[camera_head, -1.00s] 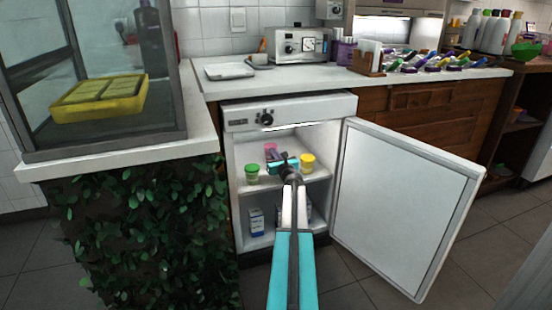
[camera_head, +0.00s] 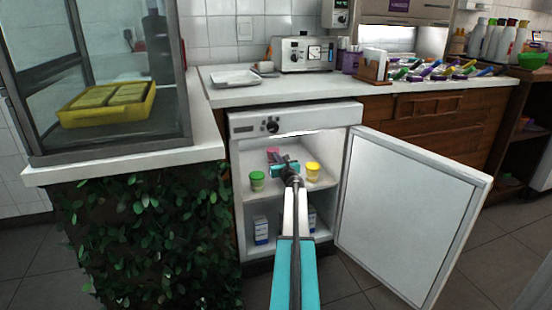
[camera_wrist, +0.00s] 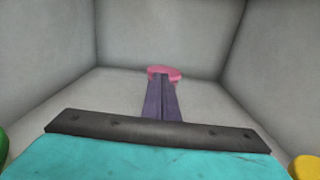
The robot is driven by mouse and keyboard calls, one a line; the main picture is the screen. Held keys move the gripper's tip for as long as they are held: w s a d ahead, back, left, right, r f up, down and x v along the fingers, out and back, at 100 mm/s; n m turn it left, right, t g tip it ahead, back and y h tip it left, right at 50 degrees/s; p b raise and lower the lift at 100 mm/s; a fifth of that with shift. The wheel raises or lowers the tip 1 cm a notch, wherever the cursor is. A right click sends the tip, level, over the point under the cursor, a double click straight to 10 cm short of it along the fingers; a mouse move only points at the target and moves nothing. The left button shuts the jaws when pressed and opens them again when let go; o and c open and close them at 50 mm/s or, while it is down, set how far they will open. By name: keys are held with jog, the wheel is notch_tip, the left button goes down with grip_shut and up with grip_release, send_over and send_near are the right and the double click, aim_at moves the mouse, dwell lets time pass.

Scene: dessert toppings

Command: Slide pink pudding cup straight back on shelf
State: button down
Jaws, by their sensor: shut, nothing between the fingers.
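The pink pudding cup (camera_head: 272,152) stands on the upper shelf inside the open fridge, toward the back. In the wrist view its pink top (camera_wrist: 165,73) shows just beyond my fingertips, and the fingers hide most of its body. My gripper (camera_head: 277,160) reaches into the fridge over the upper shelf. Its purple fingers (camera_wrist: 161,85) are shut with nothing between them and point at the cup. They look close to or against the cup's near side; I cannot tell if they touch.
A green cup (camera_head: 257,181) stands left of my gripper and a yellow cup (camera_head: 312,172) right, both nearer the shelf front. The fridge door (camera_head: 408,215) is open to the right. White cartons (camera_head: 261,230) stand on the lower shelf. The fridge walls bound both sides.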

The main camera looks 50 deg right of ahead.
jog(key=shift+v, duration=0.85)
jog(key=shift+p+v, duration=1.05)
jog(key=shift+v, duration=5.05)
jog(key=shift+r, duration=0.1)
